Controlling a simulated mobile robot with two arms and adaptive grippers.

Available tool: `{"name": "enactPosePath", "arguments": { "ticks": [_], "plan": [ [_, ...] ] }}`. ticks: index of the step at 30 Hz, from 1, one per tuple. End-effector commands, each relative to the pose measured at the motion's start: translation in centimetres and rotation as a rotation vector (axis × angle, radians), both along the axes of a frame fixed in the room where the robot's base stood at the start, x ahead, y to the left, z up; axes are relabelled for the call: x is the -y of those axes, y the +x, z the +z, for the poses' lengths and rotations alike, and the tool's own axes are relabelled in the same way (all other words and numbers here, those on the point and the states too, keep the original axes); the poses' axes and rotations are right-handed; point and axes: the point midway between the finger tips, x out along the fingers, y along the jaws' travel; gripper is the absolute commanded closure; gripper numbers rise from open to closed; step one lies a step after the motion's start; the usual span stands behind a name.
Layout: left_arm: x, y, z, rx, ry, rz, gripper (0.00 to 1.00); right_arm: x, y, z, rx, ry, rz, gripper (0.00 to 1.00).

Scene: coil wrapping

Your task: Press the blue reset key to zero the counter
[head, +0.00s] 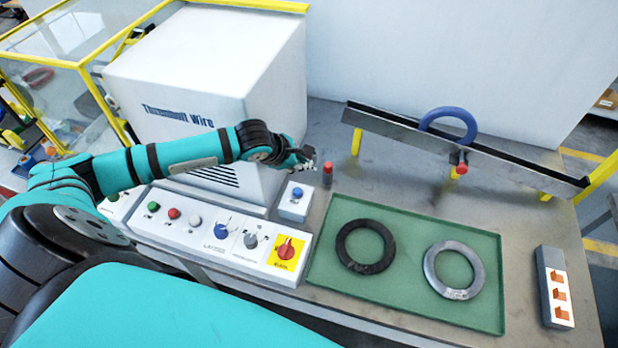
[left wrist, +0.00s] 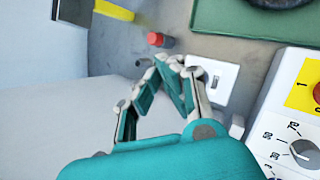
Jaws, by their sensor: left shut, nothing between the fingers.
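The blue key (head: 297,192) sits on top of a small white box (head: 293,206) at the back right of the control panel. In the left wrist view the white box (left wrist: 222,78) shows partly behind my fingers, and the blue key is hidden there. My left gripper (head: 305,158) is shut and empty, above and behind the key in the head view and apart from it. Its closed fingertips (left wrist: 170,60) also show in the left wrist view. I cannot make out a counter display. My right gripper is not in view.
A control panel (head: 205,238) with several buttons and knobs lies in front of the white machine (head: 205,85). A red-topped post (head: 327,172) stands right of the key. A green tray (head: 405,293) holds a black and a grey ring. A blue ring (head: 448,112) stands at the rail.

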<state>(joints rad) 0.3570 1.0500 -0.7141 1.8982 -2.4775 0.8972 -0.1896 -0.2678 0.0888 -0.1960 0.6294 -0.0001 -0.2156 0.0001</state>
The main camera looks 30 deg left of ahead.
Motion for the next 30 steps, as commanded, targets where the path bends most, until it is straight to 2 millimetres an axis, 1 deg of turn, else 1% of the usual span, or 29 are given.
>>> {"name": "enactPosePath", "arguments": {
  "ticks": [6, 10, 14, 17, 19, 22, 26, 30],
  "plan": [
    [-0.1, 0.0, 0.0, -0.001, 0.005, 0.001, 1.00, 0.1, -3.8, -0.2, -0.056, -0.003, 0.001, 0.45],
    [-0.1, 0.0, 0.0, 0.000, 0.003, 0.001, 1.00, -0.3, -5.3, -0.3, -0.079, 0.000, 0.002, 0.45],
    [-0.1, 0.0, -0.1, 0.000, 0.002, 0.000, 1.00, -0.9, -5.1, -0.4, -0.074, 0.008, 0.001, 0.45],
    [-0.1, 0.0, -0.6, -0.001, 0.002, 0.002, 1.00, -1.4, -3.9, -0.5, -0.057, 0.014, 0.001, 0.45],
    [-0.1, 0.0, -1.1, -0.001, 0.001, 0.001, 1.00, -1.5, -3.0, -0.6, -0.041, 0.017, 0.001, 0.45],
    [0.0, 0.0, -2.0, -0.001, 0.001, 0.001, 1.00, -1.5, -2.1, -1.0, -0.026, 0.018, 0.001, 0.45],
    [0.0, -0.1, -3.8, -0.003, 0.002, 0.001, 1.00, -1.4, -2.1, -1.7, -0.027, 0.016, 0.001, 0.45],
    [0.0, -0.1, -5.9, -0.003, 0.001, 0.002, 1.00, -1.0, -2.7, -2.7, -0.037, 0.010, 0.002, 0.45]
  ]
}}
